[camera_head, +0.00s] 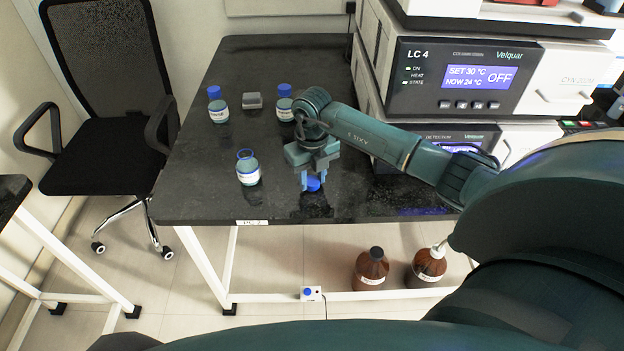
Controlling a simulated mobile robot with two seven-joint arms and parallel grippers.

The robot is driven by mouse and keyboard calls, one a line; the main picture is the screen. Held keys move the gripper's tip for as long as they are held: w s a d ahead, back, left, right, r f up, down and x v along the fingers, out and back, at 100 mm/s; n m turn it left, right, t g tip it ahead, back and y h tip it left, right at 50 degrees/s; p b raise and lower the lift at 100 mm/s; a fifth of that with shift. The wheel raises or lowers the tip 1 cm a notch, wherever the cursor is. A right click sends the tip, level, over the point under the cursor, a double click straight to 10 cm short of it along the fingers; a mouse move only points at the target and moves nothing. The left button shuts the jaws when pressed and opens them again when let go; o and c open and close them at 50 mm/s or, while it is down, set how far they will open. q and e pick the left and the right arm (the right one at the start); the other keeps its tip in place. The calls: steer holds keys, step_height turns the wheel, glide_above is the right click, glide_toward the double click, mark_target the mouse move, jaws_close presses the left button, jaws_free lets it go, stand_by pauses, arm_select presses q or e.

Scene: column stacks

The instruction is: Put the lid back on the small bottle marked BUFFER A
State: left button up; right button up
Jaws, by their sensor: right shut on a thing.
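My right gripper (313,182) points down over the front part of the black table and is shut on a blue lid (313,184). I cannot tell whether the lid touches the table top. To the left of the gripper, apart from it, a small bottle (248,172) with a white label stands upright. Its neck has a blue ring and looks open at the top, with no lid on it. The label is too small to read for certain. My left gripper is not in view.
Two blue-capped bottles, one at the back left (217,108) and one beside my right arm (284,106), stand on the black table (200,195) with a small grey block (252,101) between them. Stacked instruments (465,80) fill the right side. Brown bottles (371,268) stand below.

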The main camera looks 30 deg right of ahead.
mark_target(312, 181)
step_height(312, 181, up, 10)
steer(key=shift+f, duration=0.25)
stand_by(0.3)
steer(key=s+a+r+m, duration=0.1)
steer(key=s+a+m, duration=0.4)
steer(key=m, duration=1.2)
steer(key=s+a+r+m, duration=0.2)
steer(key=s+a+m, duration=0.3)
steer(key=m, duration=1.3)
steer(key=shift+s+a+r, duration=0.15)
steer(key=shift+s+a, duration=0.1)
steer(key=shift+a, duration=0.25)
steer(key=shift+a, duration=0.1)
